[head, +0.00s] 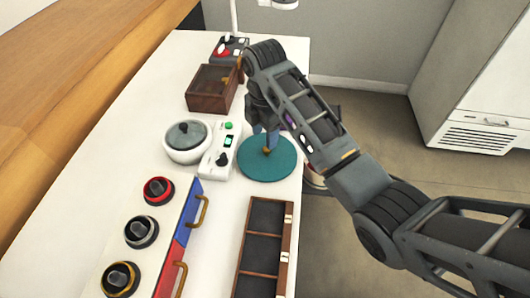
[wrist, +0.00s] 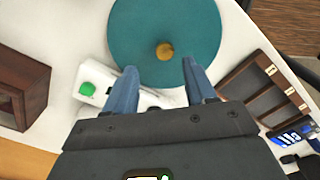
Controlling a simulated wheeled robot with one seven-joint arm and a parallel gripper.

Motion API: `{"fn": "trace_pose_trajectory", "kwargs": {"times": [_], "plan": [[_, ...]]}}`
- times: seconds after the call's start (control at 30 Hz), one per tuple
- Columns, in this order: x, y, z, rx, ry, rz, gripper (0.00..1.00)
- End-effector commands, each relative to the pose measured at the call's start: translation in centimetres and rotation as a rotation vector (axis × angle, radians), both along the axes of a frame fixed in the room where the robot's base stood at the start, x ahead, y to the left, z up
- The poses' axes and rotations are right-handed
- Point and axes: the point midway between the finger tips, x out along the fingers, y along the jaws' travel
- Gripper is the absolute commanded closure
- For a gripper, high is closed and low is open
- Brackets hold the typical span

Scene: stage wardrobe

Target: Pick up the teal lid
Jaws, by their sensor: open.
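The teal lid (head: 266,160) is a flat round disc with a small brass-coloured knob (head: 266,150) at its middle. It lies on the white table near its right edge. In the wrist view the lid (wrist: 140,30) fills the upper middle, and its knob (wrist: 165,51) shows ahead of and between my fingertips. My gripper (wrist: 158,80) is open and empty, with two blue fingers pointing toward the lid. In the head view my gripper (head: 265,138) is over the far part of the lid, partly hidden by my arm. I cannot tell the exact height above it.
A white device with a green button (head: 222,150) stands just left of the lid, beside a white pot with glass lid (head: 187,142). A brown box (head: 212,88) is behind. A compartmented wooden tray (head: 288,235) and a red-blue panel with handles (head: 185,235) are nearer.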

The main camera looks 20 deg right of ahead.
Motion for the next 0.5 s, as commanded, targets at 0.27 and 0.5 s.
{"fn": "trace_pose_trajectory", "kwargs": {"times": [0.27,0.5], "plan": [[-0.7,-0.5,-3.7,0.001,0.002,-0.002,0.45],[-0.6,-0.5,-4.9,0.000,0.000,-0.001,0.45]]}}
